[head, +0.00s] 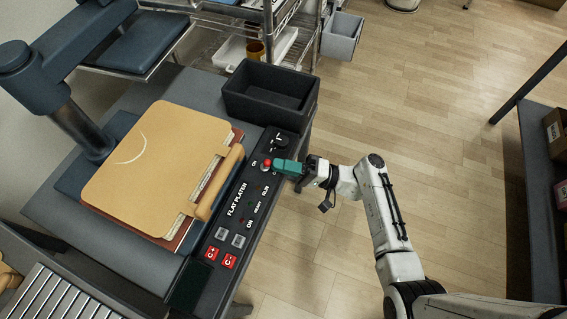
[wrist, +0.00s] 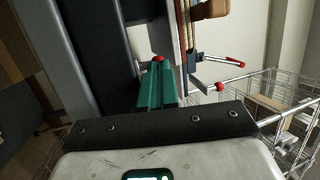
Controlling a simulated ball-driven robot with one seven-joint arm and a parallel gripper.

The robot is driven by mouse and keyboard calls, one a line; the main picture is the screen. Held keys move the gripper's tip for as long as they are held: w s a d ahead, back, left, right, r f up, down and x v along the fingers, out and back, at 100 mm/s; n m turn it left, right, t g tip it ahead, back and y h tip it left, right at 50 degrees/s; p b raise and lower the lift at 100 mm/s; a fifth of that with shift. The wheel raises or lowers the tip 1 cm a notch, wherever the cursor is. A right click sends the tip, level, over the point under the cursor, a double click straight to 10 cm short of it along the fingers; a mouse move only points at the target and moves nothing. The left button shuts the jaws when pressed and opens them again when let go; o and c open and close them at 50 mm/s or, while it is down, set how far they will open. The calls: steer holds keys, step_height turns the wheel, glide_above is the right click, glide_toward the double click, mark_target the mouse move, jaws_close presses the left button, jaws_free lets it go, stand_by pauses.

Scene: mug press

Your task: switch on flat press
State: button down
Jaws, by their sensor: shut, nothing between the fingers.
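The flat press's black control panel (head: 237,215) runs along the front of the press, with the words FLAT PLATEN on it. A red knob (head: 266,164) sits near its upper end, beside an ON label. My gripper (head: 275,166) has green fingers, shut with nothing between them, and their tips are right at the red knob. I cannot tell whether they touch it. In the wrist view the shut fingers (wrist: 157,90) point at the red knob (wrist: 158,59), which shows just beyond their tips. The tan platen cover (head: 160,160) lies on the press.
A dark empty bin (head: 270,92) stands on the table just above the panel. A wire shelf with a grey bin (head: 342,35) is behind. Red-tipped levers (wrist: 219,87) show right of the fingers in the wrist view. Open wooden floor (head: 440,130) lies to the right.

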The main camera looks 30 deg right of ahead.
steer(key=shift+r+h+p, duration=0.2)
steer(key=shift+h+p, duration=0.1)
steer(key=shift+h, duration=0.1)
steer(key=shift+r+p, duration=0.15)
steer(key=shift+p, duration=0.2)
steer(key=p, duration=0.2)
steer(key=r+g+h+p, duration=0.1)
steer(key=p, duration=0.1)
steer(key=m+h+p, duration=0.1)
steer(key=shift+w+a+r+g+p, duration=0.3)
steer(key=shift+w+r+g+p, duration=0.05)
steer(key=shift+r+g+p, duration=0.05)
steer(key=shift+g+h+p, duration=0.3)
steer(key=shift+h+p, duration=0.1)
steer(key=shift+p, duration=0.2)
steer(key=shift+w+a+f, duration=0.1)
steer(key=shift+f, duration=0.3)
